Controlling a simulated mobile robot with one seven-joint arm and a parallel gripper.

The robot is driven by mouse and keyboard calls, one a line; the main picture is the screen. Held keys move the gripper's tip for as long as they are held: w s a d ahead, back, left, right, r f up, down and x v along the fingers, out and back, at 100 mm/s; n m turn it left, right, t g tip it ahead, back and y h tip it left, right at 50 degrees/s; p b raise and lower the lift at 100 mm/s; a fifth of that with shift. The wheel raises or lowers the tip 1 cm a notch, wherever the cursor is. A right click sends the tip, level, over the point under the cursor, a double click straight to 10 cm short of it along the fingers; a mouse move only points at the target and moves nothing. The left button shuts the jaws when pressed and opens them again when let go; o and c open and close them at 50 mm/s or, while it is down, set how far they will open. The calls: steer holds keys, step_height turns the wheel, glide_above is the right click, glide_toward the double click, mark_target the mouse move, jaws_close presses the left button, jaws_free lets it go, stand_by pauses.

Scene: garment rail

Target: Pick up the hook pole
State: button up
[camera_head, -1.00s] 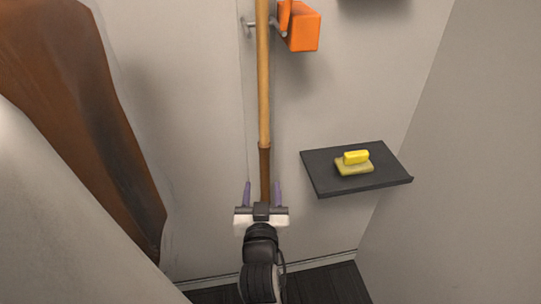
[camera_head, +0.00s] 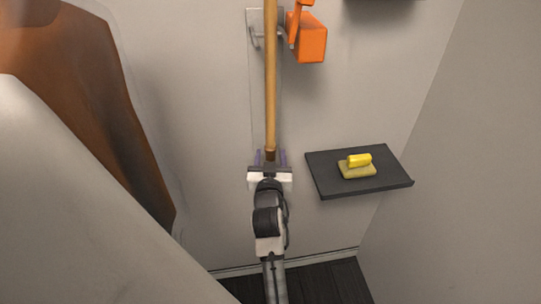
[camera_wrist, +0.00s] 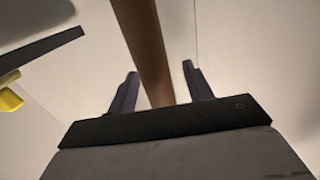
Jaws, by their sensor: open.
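The hook pole (camera_head: 270,85) is a long light-wood shaft with a darker brown lower part, hanging upright against the wall in the head view. Its brown part also shows in the wrist view (camera_wrist: 146,45), running between the two fingers. My gripper (camera_head: 271,155) is open at the brown lower part, with one purple-grey finger on each side. In the wrist view my gripper (camera_wrist: 160,85) has a gap between the pole and the right finger; the left finger is closer to the pole. The pole's lower end is hidden behind my gripper.
A dark shelf (camera_head: 318,178) with a yellow brush-like object (camera_head: 357,166) juts from the wall at right. An orange box-like object (camera_head: 311,42) is beside the pole near a metal wall bracket (camera_head: 255,38). Brown (camera_head: 75,95) and grey (camera_head: 60,200) garments fill the left side.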

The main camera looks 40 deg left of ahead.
steer(key=shift+w+a, duration=0.25)
steer(key=shift+w, duration=0.1)
steer(key=shift+c, duration=0.2)
jaws_close()
steer(key=shift+r, duration=0.15)
